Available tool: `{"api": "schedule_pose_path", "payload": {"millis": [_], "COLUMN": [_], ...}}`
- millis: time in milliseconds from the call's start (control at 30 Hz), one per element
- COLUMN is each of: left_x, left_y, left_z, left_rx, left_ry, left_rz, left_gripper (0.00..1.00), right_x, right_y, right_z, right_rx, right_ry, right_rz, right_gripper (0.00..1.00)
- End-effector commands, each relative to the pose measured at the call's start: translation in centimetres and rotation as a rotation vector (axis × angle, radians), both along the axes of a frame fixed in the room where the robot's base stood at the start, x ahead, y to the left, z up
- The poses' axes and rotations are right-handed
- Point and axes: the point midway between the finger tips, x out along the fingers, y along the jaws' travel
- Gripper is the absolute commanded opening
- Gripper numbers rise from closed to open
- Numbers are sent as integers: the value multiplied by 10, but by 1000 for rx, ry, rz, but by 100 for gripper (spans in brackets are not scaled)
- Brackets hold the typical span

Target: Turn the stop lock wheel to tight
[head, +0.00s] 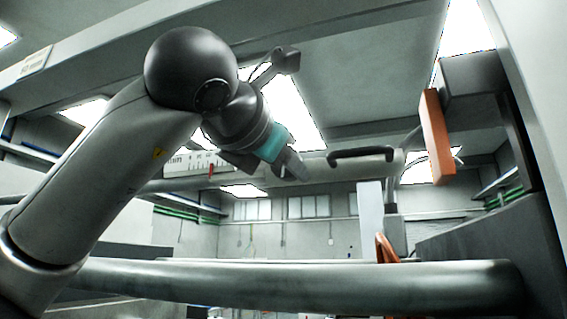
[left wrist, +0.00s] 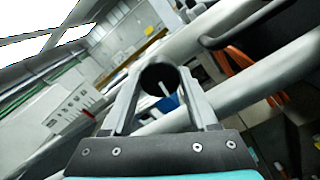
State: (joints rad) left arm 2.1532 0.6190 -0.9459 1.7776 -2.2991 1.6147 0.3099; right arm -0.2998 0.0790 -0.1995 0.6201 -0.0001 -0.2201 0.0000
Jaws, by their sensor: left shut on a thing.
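My left gripper (head: 296,168) reaches in from the left, its fingers pointing down and right in front of a light grey bar. In the left wrist view its two fingers stand either side of a round black wheel (left wrist: 158,75) and are shut on it. I take this to be the stop lock wheel. Its dark round face shows between the fingertips, with a small pale mark near its lower edge. In the head view the gripper hides the wheel. I cannot read whether it is tight. My right gripper is not in view.
A white scale plate (head: 190,164) with a red pointer sits left of the gripper. A black handle (head: 361,153) lies to its right. An orange block (head: 436,136) stands farther right. A thick grey tube (head: 300,287) crosses the front below my arm.

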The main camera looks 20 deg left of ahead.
Motion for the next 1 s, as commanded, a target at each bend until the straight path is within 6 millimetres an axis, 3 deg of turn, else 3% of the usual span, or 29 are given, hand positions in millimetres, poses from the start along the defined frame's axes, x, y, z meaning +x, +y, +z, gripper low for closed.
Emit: {"api": "schedule_pose_path", "payload": {"millis": [1000], "left_x": [0], "left_y": [1], "left_z": [4], "left_rx": [968], "left_ry": [-35], "left_rz": [0], "left_gripper": [4], "right_x": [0], "right_y": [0], "right_z": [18], "right_rx": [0], "right_ry": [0], "right_rz": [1], "right_gripper": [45]}}
